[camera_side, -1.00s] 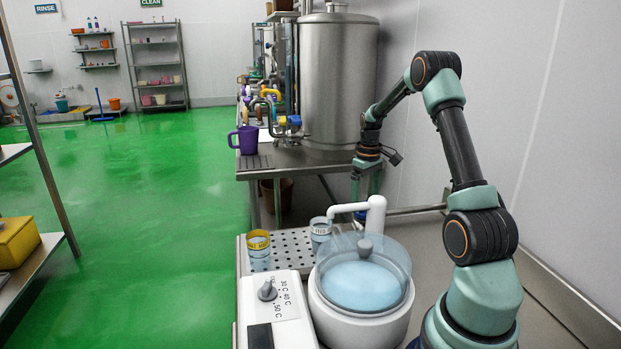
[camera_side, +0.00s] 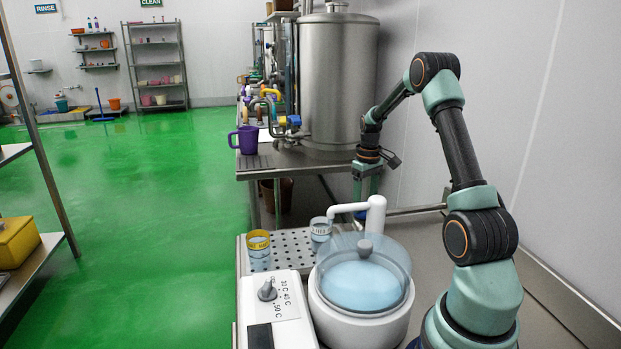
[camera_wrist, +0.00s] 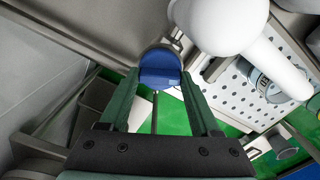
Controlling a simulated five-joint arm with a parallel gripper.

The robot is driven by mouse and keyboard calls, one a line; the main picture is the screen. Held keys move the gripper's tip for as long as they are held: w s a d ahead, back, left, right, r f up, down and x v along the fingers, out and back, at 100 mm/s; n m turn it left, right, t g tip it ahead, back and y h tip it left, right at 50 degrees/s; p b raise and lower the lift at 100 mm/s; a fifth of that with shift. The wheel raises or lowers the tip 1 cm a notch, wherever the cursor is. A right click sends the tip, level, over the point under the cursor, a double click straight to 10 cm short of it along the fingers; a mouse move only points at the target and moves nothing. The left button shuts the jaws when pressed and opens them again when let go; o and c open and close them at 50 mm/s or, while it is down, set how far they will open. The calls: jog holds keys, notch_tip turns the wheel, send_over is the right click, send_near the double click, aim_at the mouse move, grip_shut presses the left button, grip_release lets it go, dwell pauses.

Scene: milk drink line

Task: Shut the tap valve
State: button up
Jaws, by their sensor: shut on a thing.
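The tap valve has a blue handle (camera_wrist: 160,70), set beside a thick white spout pipe (camera_wrist: 235,30) in the wrist view. In the side view, the white pipe (camera_side: 376,218) rises behind a round white vat with a clear lid (camera_side: 362,280), and only a bit of blue (camera_side: 361,216) shows beside it. My gripper (camera_wrist: 163,85) has its green fingers on either side of the blue handle and is shut on it. In the side view my gripper (camera_side: 366,190) points down behind the pipe, its fingertips largely hidden. I cannot tell the valve's setting.
A yellow-banded cup (camera_side: 258,248) and a white-labelled cup (camera_side: 320,231) stand on the perforated drain plate (camera_side: 285,240) left of the pipe. A control box with a dial (camera_side: 267,290) is in front. A purple jug (camera_side: 246,140) and steel tank (camera_side: 338,80) stand behind.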

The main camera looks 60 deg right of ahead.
jog(key=shift+r+m, duration=0.1)
jog(key=shift+m, duration=2.4)
jog(key=o, duration=1.4)
notch_tip(320, 180, up, 12)
jog(key=shift+r, duration=0.1)
jog(key=shift+a, duration=0.1)
